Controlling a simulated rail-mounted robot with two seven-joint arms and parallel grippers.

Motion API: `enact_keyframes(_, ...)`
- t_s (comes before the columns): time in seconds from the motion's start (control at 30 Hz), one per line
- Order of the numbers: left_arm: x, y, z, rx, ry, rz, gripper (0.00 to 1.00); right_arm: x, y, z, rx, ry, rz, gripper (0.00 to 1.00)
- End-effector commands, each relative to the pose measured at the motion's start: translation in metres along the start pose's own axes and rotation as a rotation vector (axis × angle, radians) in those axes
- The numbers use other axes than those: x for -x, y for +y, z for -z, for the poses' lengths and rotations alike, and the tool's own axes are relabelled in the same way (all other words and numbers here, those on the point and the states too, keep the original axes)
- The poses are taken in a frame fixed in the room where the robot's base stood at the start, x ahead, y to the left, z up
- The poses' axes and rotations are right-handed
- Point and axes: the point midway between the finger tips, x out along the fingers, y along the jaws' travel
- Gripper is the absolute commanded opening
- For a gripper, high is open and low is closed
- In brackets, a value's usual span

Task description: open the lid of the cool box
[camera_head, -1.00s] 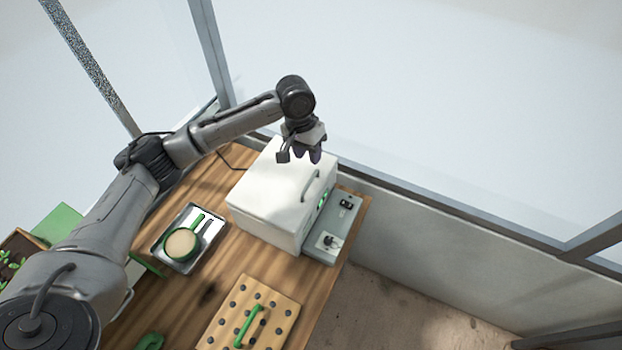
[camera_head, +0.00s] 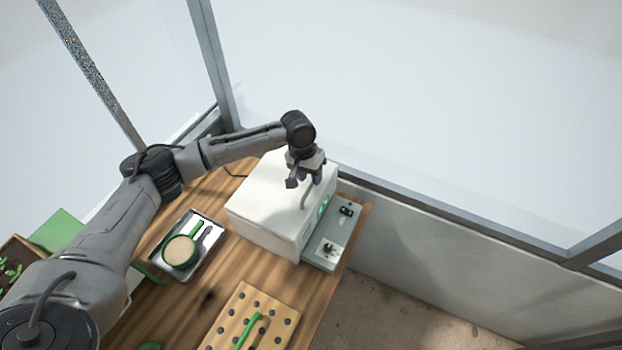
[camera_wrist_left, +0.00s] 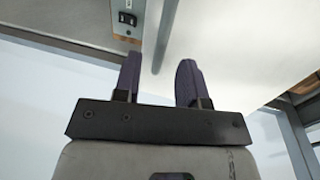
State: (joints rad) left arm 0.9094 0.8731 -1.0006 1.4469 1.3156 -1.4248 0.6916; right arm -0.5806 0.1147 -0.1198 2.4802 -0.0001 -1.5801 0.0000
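The white cool box (camera_head: 262,217) stands at the far right end of the wooden table, with its lid down. Its grey bar handle (camera_head: 307,194) is on the lid near the right edge. My left gripper (camera_head: 306,182) is just above the lid at the handle. In the left wrist view the fingers of my left gripper (camera_wrist_left: 160,80) are apart, and the handle bar (camera_wrist_left: 166,36) shows between them, nearer the left finger. It does not look gripped. The white lid (camera_wrist_left: 225,45) fills the area behind. My right gripper is not in view.
A grey control panel (camera_head: 334,238) with switches sits along the box's right side. A metal tray (camera_head: 207,240) with a round green-rimmed item lies left of the box. A pegboard (camera_head: 272,305) with a green handle is in front. A window frame runs behind.

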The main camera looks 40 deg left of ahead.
Motion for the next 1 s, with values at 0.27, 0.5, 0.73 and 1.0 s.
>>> enact_keyframes(0.27,-0.019,0.000,0.000,-0.001,-0.001,0.000,0.38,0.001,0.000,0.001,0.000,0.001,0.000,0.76)
enact_keyframes(0.5,-0.020,0.000,0.000,-0.001,0.000,0.000,0.38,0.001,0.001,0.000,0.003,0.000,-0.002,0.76)
enact_keyframes(0.73,-0.020,0.000,0.000,-0.001,0.000,0.000,0.26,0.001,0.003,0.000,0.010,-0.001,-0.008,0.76)
enact_keyframes(1.0,-0.020,0.000,0.000,-0.001,0.000,0.000,0.00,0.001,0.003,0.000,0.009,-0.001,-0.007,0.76)
